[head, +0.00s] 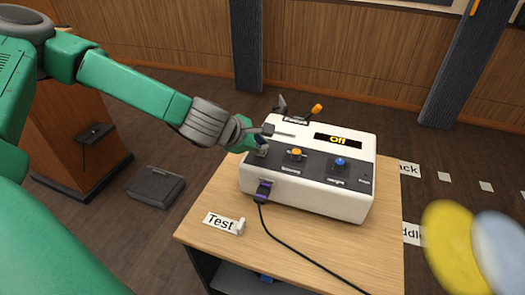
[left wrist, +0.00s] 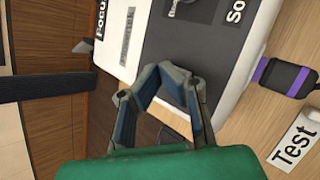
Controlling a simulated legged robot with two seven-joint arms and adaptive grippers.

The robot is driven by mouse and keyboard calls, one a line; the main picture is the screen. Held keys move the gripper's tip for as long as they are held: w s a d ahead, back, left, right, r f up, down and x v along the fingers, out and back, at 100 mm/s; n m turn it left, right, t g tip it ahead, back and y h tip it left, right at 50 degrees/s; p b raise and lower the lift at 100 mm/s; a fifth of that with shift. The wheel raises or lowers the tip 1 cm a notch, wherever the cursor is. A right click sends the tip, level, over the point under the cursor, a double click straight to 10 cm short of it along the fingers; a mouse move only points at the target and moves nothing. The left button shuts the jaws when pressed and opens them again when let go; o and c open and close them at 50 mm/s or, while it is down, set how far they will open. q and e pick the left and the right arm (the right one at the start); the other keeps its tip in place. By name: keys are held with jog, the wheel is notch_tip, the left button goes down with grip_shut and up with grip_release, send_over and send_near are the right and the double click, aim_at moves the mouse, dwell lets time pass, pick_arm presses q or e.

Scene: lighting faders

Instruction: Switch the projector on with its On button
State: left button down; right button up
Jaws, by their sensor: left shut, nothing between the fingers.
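The projector is a white box (head: 308,203) with a dark top panel, on a wooden table; its display (head: 337,140) reads "Off". An orange control (head: 296,153) and a blue control (head: 340,163) stand on the panel, their small labels unreadable. My left gripper (head: 265,138) is over the panel's left end, shut and empty, and hides part of it. In the left wrist view, the gripper's fingertips (left wrist: 163,78) are together beside the projector's dark panel (left wrist: 190,45). I cannot tell which control is the On button, or whether the fingers touch anything. My right gripper is out of view.
A purple plug (head: 263,190) with a black cable is at the projector's front. A "Test" card (head: 221,222) lies on the wooden table (head: 385,250). An orange-tipped lever (head: 317,109) rises at the projector's back. Blurred yellow (head: 450,250) and pale blue shapes fill the lower right.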

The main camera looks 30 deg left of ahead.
pick_arm(q)
jog(key=shift+a+f, duration=0.5)
jog(key=shift+a, duration=0.2)
jog(key=shift+d+r, duration=0.15)
jog(key=shift+d, duration=0.3)
jog(key=shift+d+r, duration=0.15)
jog(key=shift+r, duration=0.35)
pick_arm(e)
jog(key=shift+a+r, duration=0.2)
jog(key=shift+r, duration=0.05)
pick_arm(q)
notch_tip(320, 180, up, 6)
jog(key=p, duration=0.6)
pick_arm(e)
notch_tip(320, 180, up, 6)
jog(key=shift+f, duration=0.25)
